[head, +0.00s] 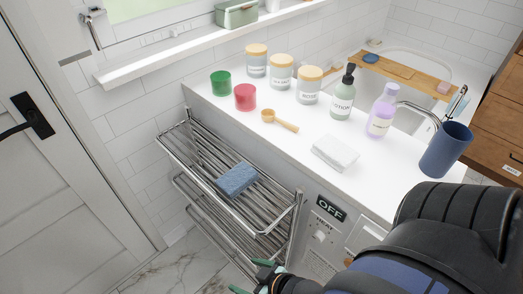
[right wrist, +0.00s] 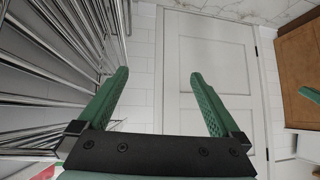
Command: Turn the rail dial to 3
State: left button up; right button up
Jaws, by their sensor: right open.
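The rail dial is a small pale knob (head: 320,236) on the front panel under the counter, just below a black display (head: 330,208) reading OFF. The towel rail (head: 240,200) is a chrome rack left of the panel. My right gripper (head: 262,277) is low in the head view, below and left of the dial and apart from it. In the right wrist view its green fingers (right wrist: 160,95) are spread with nothing between them. The dial does not show there. A green piece at that view's right edge looks like part of my left gripper (right wrist: 310,95); its jaws cannot be made out.
A blue folded cloth (head: 237,180) lies on the rack. The counter (head: 225,105) holds jars, candles, a brush, bottles, a white folded cloth (head: 335,153) and a blue cup (head: 446,150). A closed door (head: 70,150) stands at the left. Marble floor (head: 165,270) is clear between.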

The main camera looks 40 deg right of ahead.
aim_at(318, 236)
jog(key=k+l+z, duration=0.1)
jog(key=z, duration=1.75)
